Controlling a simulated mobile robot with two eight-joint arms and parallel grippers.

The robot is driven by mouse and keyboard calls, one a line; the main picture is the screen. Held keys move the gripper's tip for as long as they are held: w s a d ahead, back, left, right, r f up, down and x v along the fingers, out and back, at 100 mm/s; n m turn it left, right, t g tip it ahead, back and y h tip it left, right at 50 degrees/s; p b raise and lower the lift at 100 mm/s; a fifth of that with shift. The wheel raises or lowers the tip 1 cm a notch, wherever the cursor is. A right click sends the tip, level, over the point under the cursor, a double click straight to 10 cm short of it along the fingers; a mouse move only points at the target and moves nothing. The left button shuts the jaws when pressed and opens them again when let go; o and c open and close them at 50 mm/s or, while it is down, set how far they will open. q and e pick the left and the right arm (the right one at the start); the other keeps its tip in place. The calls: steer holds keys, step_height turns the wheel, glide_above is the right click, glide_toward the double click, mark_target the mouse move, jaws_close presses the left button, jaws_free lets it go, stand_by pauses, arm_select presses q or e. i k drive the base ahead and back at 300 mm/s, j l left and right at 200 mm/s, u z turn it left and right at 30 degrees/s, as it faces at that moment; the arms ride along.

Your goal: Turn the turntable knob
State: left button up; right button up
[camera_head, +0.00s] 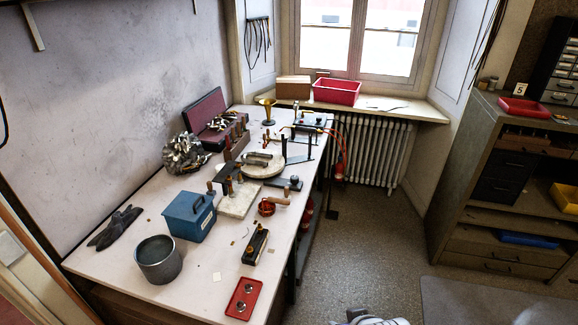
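A round pale turntable (263,169) lies flat near the middle of the white workbench (150,196). A dark piece with a block on it rests on its top. A dark flat bar (279,182) with a small round dark top at its right end sits just in front of the turntable. I cannot tell at this size whether that round top is the turntable knob. Neither of my grippers shows in this view. A pale and dark shape cut off by the bottom edge is too partial to identify.
A blue metal box (190,216), a grey pot (158,261) and a red tray (243,299) stand at the bench's near end. A pale slab (239,200) lies in front of the turntable. Floor (372,245) is open right of the bench, before the drawer cabinet (494,180).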

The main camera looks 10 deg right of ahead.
mark_target(294, 179)
steer(key=i+l+u, duration=0.15)
steer(key=i+l, duration=0.15)
steer(key=i+l+u, duration=0.15)
steer(key=i+l, duration=0.15)
steer(key=i+l+u, duration=0.15)
steer(key=l, duration=0.3)
steer(key=i+l+u, duration=0.15)
steer(key=i+l, duration=0.2)
steer(key=i+l+u, duration=0.15)
steer(key=l, duration=0.35)
steer(key=i+l+u, duration=0.1)
steer(key=l, duration=0.3)
steer(key=i+l+u, duration=0.15)
steer(key=l, duration=0.3)
